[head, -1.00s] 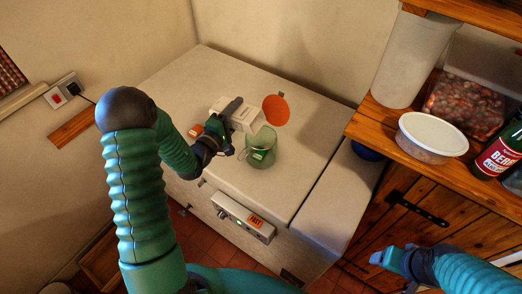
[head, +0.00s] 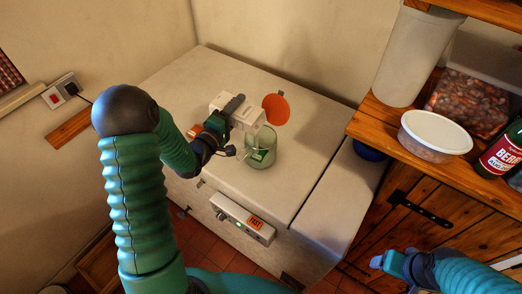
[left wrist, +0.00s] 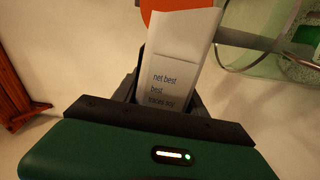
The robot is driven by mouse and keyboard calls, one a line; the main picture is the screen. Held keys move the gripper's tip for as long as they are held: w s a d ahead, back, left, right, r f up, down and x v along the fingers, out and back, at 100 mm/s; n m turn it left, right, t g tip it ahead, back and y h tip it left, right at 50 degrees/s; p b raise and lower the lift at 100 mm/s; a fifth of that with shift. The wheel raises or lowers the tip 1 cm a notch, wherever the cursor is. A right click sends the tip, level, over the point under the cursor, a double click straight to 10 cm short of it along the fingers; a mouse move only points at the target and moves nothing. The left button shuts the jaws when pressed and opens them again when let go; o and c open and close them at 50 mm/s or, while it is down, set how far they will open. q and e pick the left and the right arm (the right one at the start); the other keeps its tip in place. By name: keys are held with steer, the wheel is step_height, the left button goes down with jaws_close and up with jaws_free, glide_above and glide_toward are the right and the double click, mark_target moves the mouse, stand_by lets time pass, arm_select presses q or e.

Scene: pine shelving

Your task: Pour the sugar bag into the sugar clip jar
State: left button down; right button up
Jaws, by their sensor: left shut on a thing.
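The white paper sugar bag (head: 247,114) is in my left gripper (head: 226,118), which is shut on it. It also shows in the left wrist view (left wrist: 180,62), with small print on its face. The clear glass sugar clip jar (head: 263,150) stands upright on the chest top with its round orange lid (head: 276,109) swung open behind it. My right gripper (head: 384,262) is away at the lower right.
The white chest top (head: 300,110) is mostly bare. A small orange item (head: 195,131) is partly hidden behind my left wrist.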

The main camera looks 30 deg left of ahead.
arm_select(q)
steer(key=shift+d+r+m+b, duration=0.1)
steer(key=shift+r+m+b, duration=0.1)
steer(key=shift+m+b, duration=0.4)
steer(key=shift+r, duration=0.1)
steer(key=shift+d+r+b, duration=0.1)
steer(key=shift+r+b, duration=0.1)
steer(key=shift+b, duration=0.1)
steer(key=shift+d+m+b, duration=0.1)
steer(key=shift+m+b, duration=0.4)
steer(key=shift+d+r, duration=0.1)
steer(key=shift+r, duration=0.2)
stand_by(1.7)
